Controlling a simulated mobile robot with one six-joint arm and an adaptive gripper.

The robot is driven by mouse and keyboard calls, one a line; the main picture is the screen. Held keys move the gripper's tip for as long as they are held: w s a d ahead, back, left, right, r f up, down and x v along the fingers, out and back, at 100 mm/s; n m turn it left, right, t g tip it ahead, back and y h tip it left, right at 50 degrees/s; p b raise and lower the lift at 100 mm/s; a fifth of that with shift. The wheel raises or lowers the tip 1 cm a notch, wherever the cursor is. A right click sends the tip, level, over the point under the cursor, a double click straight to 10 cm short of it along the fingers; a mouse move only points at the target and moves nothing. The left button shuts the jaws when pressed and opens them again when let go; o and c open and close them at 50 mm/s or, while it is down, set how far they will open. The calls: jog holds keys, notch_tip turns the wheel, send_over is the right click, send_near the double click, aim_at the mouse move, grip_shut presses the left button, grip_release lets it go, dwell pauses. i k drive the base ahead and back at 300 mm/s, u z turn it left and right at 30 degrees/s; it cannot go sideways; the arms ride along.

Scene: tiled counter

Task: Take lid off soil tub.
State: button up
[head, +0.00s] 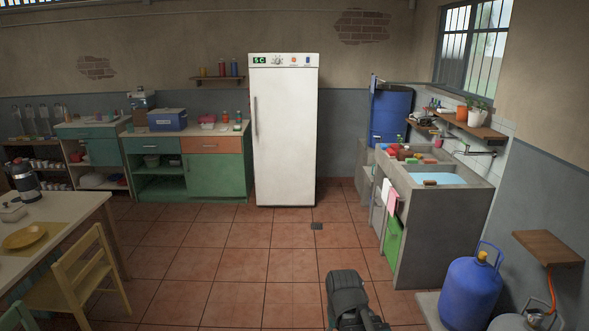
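I cannot pick out a soil tub or its lid in the head view. The small containers on the counters are too far off to tell apart. A dark grey part of my own arm shows at the bottom centre, over the floor. No gripper fingers can be made out there, and it touches none of the room's things.
A white fridge (286,135) stands at the back wall, beside green cabinets (217,176). A concrete sink (440,210) and potted plants (480,116) are at right, near a blue gas bottle (470,292). A table (70,208) and chair (78,277) stand left.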

aim_at(406, 152)
jog(key=u, duration=0.1)
jog(key=i, duration=2.25)
jog(key=z, duration=0.5)
jog(key=i, duration=0.75)
jog(key=z, duration=0.45)
jog(key=i, duration=0.9)
jog(key=z, duration=0.35)
